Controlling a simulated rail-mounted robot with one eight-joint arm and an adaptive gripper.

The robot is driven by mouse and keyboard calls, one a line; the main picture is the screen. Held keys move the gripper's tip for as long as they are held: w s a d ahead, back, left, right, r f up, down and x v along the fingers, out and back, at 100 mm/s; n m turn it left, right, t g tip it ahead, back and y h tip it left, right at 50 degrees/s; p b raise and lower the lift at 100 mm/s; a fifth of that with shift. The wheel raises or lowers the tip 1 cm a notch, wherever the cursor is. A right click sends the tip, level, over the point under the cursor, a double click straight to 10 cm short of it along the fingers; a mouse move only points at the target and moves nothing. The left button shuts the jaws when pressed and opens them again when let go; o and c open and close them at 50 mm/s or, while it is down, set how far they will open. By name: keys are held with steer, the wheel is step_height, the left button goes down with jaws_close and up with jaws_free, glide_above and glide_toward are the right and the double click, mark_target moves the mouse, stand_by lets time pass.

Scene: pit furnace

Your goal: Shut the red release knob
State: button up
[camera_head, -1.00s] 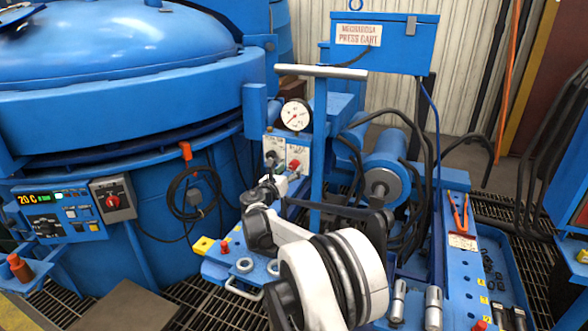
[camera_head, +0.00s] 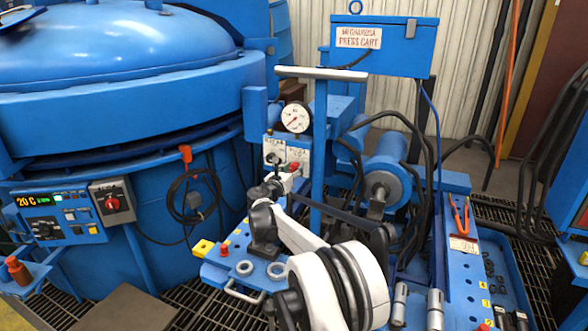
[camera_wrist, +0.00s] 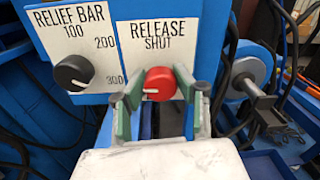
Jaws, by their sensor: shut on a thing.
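The red release knob (camera_wrist: 160,84) sits on a white plate (camera_wrist: 148,50) lettered RELEASE and SHUT in the wrist view. A light mark on the knob's face points roughly sideways. My gripper (camera_wrist: 158,92) has its two green-padded fingers on either side of the knob, shut on it. In the head view, the knob (camera_head: 296,166) shows as a small red spot below the pressure gauge. My gripper (camera_head: 283,178) reaches it from below and partly covers the panel.
A black relief bar knob (camera_wrist: 73,72) with a numbered scale is close on the left. A pressure gauge (camera_head: 295,117) is above the panel. A blue post (camera_head: 319,150) and cylinder (camera_head: 384,180) stand to the right, with black hoses around them.

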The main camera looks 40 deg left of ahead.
steer(key=shift+m, duration=0.3)
steer(key=m, duration=0.3)
steer(key=shift+m, duration=0.3)
steer(key=m, duration=0.8)
steer(key=shift+d+m, duration=0.1)
steer(key=shift+m, duration=0.3)
steer(key=m, duration=0.4)
steer(key=shift+g+y, duration=0.3)
steer(key=shift+f, duration=0.1)
steer(key=o, duration=1.2)
